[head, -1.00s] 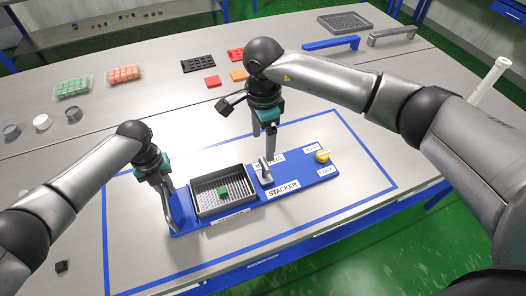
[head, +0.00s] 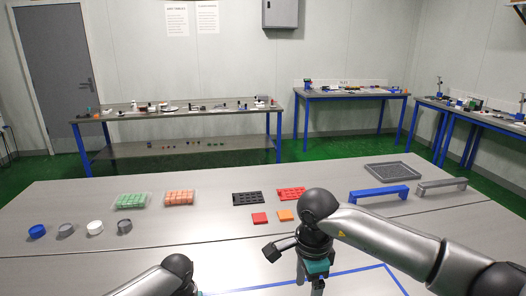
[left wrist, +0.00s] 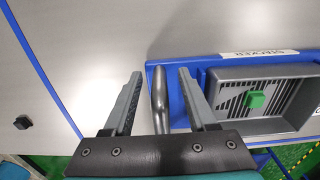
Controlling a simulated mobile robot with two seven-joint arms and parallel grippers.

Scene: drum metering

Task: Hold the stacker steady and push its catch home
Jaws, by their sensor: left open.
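In the left wrist view the stacker's blue base (left wrist: 200,63) shows with its grey handle (left wrist: 159,95) at the near end. My left gripper (left wrist: 160,73) is open, with one finger on each side of the handle and a gap to both. A grey slotted tray (left wrist: 265,72) sits on the base and holds a green cube (left wrist: 257,99). My right gripper (head: 317,287) is cut off by the bottom edge of the head view, so its fingers cannot be judged. The stacker and its catch are outside the head view.
A blue handle bar (head: 379,194) and several round caps lie further out. A dark cube (left wrist: 22,122) lies left of the stacker.

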